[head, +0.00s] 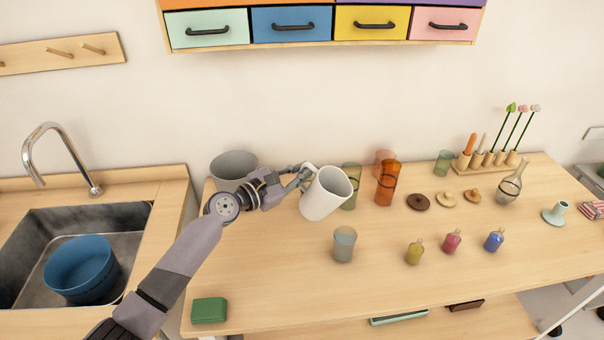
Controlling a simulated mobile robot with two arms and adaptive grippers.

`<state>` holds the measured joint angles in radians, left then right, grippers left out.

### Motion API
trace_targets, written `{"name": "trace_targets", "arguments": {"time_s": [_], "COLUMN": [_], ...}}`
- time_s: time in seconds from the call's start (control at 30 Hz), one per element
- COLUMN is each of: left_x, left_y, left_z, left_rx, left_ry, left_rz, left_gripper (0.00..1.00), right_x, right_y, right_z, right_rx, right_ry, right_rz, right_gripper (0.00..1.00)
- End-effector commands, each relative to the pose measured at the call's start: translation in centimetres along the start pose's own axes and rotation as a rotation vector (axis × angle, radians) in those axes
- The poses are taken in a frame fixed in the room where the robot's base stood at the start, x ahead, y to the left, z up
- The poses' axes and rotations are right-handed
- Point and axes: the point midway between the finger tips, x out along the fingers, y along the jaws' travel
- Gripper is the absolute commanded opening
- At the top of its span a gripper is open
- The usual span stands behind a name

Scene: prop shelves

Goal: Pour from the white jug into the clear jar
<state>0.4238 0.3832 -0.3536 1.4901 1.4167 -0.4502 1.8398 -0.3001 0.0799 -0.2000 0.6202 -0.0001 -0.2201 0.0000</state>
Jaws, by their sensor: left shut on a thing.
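The white jug (321,199) is in the middle of the head view, its mouth leaning a little to the right. My left gripper (302,177) is shut on the jug at its left side, where the handle is mostly hidden by the fingers. I cannot tell whether the jug's base touches the table, and its contents do not show. The clear jar (344,248) stands upright on the table, in front of the jug and slightly to its right. It looks grey-blue inside. The jug and the jar are apart. My right gripper is not in view.
Small bottles (414,253) stand right of the clear jar. A green box (209,310) lies front left. The table's front middle is clear.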

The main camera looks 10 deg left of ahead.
Motion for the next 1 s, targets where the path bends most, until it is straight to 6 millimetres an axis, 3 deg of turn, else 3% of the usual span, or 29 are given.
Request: {"name": "trace_targets", "arguments": {"time_s": [0.2, 0.7, 1.0], "left_x": [0.1, -0.1, -0.1], "left_y": [0.2, 0.5, 0.8], "left_z": [0.4, -2.1, -2.5], "left_rx": [0.011, -0.173, -0.238], "left_ry": [0.001, -0.038, -0.051], "left_rz": [0.001, 0.001, 0.001], "left_gripper": [0.0, 0.0, 0.0], "right_x": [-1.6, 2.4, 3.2], "right_y": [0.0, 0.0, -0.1], "right_z": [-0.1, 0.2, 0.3], "right_rx": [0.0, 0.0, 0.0], "right_ry": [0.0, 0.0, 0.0], "right_rz": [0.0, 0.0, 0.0], "right_gripper": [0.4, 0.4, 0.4]}}
